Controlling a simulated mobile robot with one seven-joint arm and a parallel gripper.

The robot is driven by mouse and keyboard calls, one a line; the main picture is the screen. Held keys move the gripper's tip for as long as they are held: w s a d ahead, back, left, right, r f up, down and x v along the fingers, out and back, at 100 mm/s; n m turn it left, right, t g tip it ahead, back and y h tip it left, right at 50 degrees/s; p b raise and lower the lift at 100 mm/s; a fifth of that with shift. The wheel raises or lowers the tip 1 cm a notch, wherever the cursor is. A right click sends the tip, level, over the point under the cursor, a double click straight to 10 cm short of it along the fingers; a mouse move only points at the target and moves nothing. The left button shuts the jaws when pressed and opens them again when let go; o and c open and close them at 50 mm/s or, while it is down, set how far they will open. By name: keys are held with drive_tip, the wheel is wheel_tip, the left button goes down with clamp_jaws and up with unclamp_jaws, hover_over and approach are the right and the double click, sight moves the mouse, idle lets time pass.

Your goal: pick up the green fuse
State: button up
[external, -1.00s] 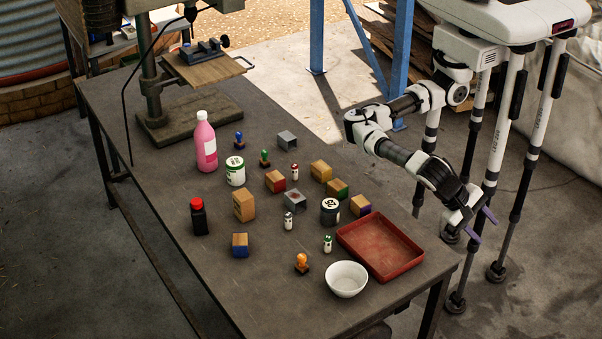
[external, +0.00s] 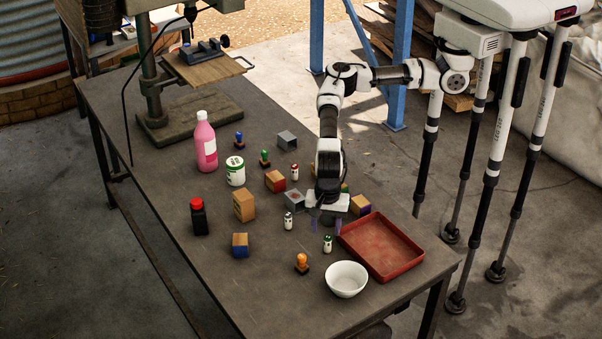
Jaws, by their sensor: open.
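The green fuse (external: 327,244) is a small white upright cylinder with green markings. It stands on the grey table near the left edge of the red tray. My gripper (external: 326,226) points down over the table, just behind the fuse in the picture, with its purple fingers apart and nothing seen between them. I cannot tell its exact height above the table. The dark can seen earlier is hidden behind my gripper.
Similar fuses, one dark-marked (external: 288,221) and one red (external: 294,172), stand nearby. The red tray (external: 408,252), white bowl (external: 346,279) and orange-topped stamp (external: 302,263) surround the front. Several blocks, including a wooden one (external: 244,205), stand behind and left. The table's front left is clear.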

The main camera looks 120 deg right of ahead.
sight(328, 236)
drive_tip(key=shift+s+a+f+p, duration=0.15)
drive_tip(key=shift+f+p, duration=0.45)
drive_tip(key=shift+f, duration=1)
drive_tip(key=shift+s+a+f+p, duration=0.15)
drive_tip(key=shift+f+p, duration=0.4)
drive_tip(key=shift+f, duration=1.05)
drive_tip(key=shift+w, duration=0.1)
clamp_jaws()
